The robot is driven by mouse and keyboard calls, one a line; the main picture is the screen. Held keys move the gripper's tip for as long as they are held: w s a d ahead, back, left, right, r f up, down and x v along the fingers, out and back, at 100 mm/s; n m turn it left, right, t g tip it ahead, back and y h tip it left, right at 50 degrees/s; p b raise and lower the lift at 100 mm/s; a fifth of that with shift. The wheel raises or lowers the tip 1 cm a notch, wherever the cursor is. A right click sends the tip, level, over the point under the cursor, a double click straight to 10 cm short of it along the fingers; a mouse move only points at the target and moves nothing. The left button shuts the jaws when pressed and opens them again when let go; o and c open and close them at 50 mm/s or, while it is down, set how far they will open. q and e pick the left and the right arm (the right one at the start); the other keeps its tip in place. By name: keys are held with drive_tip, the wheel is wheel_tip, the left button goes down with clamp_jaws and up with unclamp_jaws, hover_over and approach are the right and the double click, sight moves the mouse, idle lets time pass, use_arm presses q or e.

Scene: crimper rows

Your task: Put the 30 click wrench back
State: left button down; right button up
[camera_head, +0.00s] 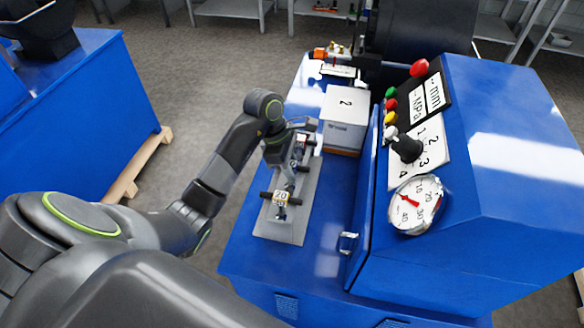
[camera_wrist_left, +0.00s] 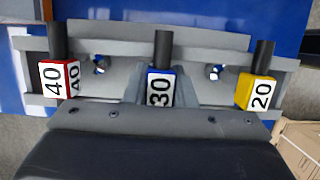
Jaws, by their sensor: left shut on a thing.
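My left gripper (camera_head: 290,160) is over the middle of a grey rack (camera_head: 282,230) on the blue machine's ledge. In the left wrist view it is shut on the 30 click wrench (camera_wrist_left: 160,90), which has a blue block with a white 30 label and a dark handle. The 30 wrench stands in line between the red 40 wrench (camera_wrist_left: 60,78) on the left and the yellow 20 wrench (camera_wrist_left: 256,92) on the right. The yellow wrench (camera_head: 281,197) shows at the rack's near end in the head view. I cannot tell whether the 30 wrench is fully seated.
The blue machine's panel with a gauge (camera_head: 414,204), knob (camera_head: 405,148) and coloured buttons rises to the right. A second blue machine (camera_head: 80,130) is at far left, with bare floor between.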

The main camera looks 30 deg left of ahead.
use_arm(q)
drive_tip(key=shift+d+r, duration=0.1)
drive_tip(key=shift+d, duration=0.05)
use_arm(e)
drive_tip(key=shift+d+r, duration=0.15)
drive_tip(key=shift+r, duration=0.25)
use_arm(q)
drive_tip(key=c, duration=1.2)
unclamp_jaws()
drive_tip(key=v, duration=0.4)
drive_tip(key=shift+w+b, duration=0.1)
drive_tip(key=shift+b, duration=0.3)
drive_tip(key=p+v, duration=0.5)
drive_tip(key=v, duration=0.2)
drive_tip(key=shift+r, duration=0.35)
use_arm(e)
drive_tip(key=r, duration=0.4)
drive_tip(key=shift+a+r, duration=0.2)
drive_tip(key=shift+r, duration=0.15)
drive_tip(key=shift+d, duration=0.15)
